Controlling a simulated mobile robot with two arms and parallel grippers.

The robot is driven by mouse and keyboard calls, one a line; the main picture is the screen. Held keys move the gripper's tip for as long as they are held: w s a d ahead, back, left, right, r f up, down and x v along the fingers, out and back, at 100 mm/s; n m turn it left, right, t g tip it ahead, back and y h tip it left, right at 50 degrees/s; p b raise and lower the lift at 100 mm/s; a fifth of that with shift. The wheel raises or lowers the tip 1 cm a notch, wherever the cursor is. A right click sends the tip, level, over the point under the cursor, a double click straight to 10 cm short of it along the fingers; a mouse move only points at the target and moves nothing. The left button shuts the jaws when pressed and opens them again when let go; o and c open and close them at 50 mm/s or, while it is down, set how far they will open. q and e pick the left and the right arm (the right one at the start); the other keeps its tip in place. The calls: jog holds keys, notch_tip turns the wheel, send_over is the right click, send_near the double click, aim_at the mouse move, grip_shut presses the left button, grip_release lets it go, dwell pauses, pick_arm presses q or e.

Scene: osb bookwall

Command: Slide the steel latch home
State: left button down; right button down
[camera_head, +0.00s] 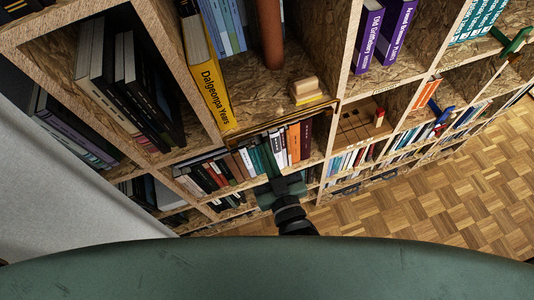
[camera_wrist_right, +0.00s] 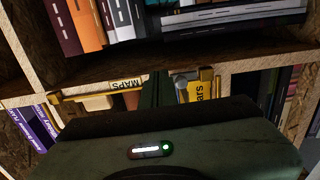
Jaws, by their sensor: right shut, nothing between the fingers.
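My right gripper (camera_head: 268,158) is dark green and reaches up to the bookshelf, in front of the row of small books under a brass-edged shelf opening. In the right wrist view its fingers (camera_wrist_right: 150,90) are together and point at a brass-coloured frame (camera_wrist_right: 92,94). A small grey metal piece (camera_wrist_right: 181,79) shows just right of the fingers, next to a brass fitting (camera_wrist_right: 206,75). It may be the steel latch, but it is too small to tell, and the fingers and gripper body hide part of this area. I cannot tell whether the fingers touch it. My left gripper is out of view.
A board with pegs (camera_head: 356,127) stands to the right. Parquet floor (camera_head: 440,205) is clear at lower right.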

jog(key=shift+s+a+f, duration=0.1)
jog(key=shift+s+a, duration=0.15)
jog(key=shift+a, duration=0.5)
jog(key=shift+s+a+f, duration=0.1)
jog(key=shift+s+a, duration=0.15)
jog(key=shift+a, duration=0.45)
jog(key=shift+w+d+r, duration=0.1)
jog(key=shift+d, duration=0.05)
dwell(0.3)
jog(key=shift+d+p, duration=0.35)
jog(key=shift+p, duration=0.1)
jog(key=p+v, duration=0.2)
jog(key=v, duration=0.6)
jog(key=shift+w, duration=0.1)
dwell(0.3)
